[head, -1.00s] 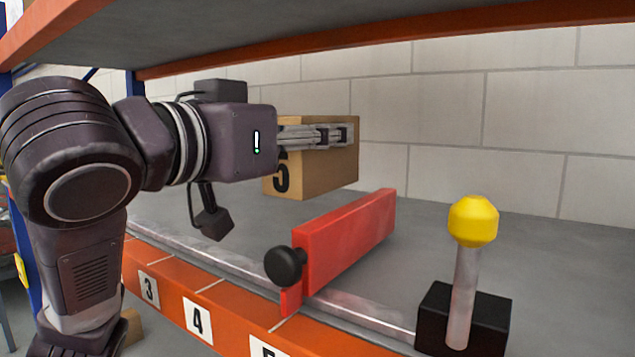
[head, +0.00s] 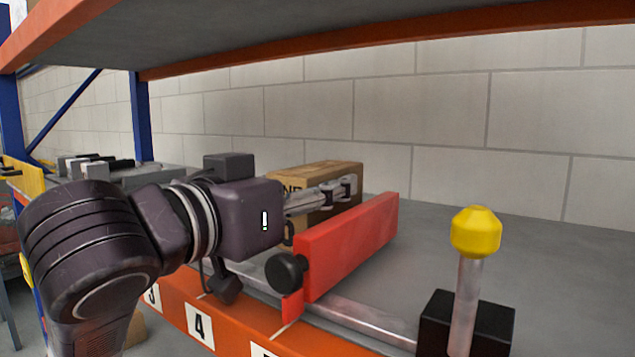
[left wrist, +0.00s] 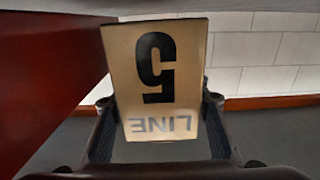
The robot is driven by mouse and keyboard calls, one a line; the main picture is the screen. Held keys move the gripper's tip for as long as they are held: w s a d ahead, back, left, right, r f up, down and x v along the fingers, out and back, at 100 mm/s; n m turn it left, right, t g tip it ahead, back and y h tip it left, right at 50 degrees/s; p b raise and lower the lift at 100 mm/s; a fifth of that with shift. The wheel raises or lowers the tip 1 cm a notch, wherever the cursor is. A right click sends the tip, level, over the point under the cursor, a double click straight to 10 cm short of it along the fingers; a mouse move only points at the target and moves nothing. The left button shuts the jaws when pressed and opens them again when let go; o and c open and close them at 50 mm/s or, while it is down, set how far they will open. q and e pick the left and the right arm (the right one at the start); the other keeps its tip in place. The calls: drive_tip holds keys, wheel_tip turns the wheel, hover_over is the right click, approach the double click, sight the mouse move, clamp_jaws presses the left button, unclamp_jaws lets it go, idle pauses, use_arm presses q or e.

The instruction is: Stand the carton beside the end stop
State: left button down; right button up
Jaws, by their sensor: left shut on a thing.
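The brown carton (head: 318,174), marked LINE and 5, is just behind and to the left of the red end stop (head: 348,246) in the head view. My left gripper (head: 338,190) is shut on the carton from the near side. In the left wrist view the carton (left wrist: 190,65) shows its printed face upside down between my fingers. The red panel of the end stop (left wrist: 45,75) runs close along its left there. The end stop hides the carton's lower part in the head view, so I cannot tell whether it touches the shelf. My right gripper is out of view.
A yellow-knobbed lever (head: 476,232) on a black block stands at the right. A black knob (head: 285,270) sticks out of the end stop's near end. The upper shelf (head: 330,40) hangs overhead, and a block wall (head: 450,120) closes the back.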

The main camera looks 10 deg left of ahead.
use_arm(q)
drive_tip(key=shift+f, duration=0.2)
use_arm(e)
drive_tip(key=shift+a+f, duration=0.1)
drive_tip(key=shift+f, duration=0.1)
